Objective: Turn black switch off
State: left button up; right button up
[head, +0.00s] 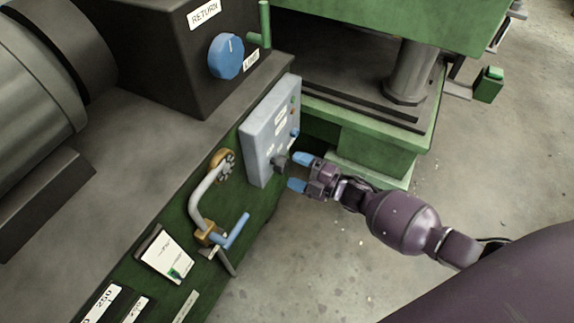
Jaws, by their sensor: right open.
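The black switch (281,163) is a small dark knob low on the front of a light grey control box (258,150). The box is fixed to the side of a green machine. My right gripper (298,172) has blue fingertips and is open, just right of the switch. One fingertip is above the other, with the knob close to the gap between them. I cannot tell whether either fingertip touches the knob. My left gripper is not in view.
A blue knob (226,56) sits on a dark box labelled RETURN. A bent pipe with a blue-handled valve (237,232) sticks out below the control box. A green press (380,150) stands behind my gripper. Open concrete floor (330,265) lies below my right arm.

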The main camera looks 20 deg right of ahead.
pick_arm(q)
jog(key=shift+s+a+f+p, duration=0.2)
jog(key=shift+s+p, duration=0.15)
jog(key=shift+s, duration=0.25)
pick_arm(e)
jog(key=v, duration=0.6)
jog(key=shift+s, duration=0.1)
